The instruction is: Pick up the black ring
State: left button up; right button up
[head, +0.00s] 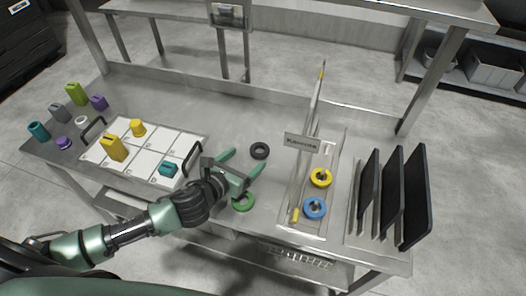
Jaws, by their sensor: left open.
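The black ring (259,151) lies flat on the steel table, near its middle. My left gripper (243,162) is open, its two green fingers spread and pointing toward the black ring. The gripper is on the near side of the ring, and nothing is between the fingers that I can see. I cannot tell how high the gripper is above the table. My right gripper is not in view.
A green ring (243,203) lies just below my left gripper. A rack to the right holds a yellow ring (321,177) and a blue ring (314,208). A white tray (140,150) with handles and blocks stands left. Upright black panels (391,192) stand far right.

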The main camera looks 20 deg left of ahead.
aim_at(262, 146)
pick_arm(q)
jog(key=shift+x, duration=1.15)
jog(key=shift+p+x, duration=0.3)
jog(key=shift+x, duration=0.45)
jog(key=x, duration=0.3)
jog(key=shift+w+d+f, duration=0.1)
jog(key=shift+w+f, duration=0.1)
jog(key=shift+w, duration=0.1)
jog(key=shift+w+d+f, duration=0.1)
jog(key=shift+w+f, duration=0.05)
jog(key=shift+w, duration=0.1)
jog(key=c, duration=1.5)
jog(key=shift+o, duration=0.2)
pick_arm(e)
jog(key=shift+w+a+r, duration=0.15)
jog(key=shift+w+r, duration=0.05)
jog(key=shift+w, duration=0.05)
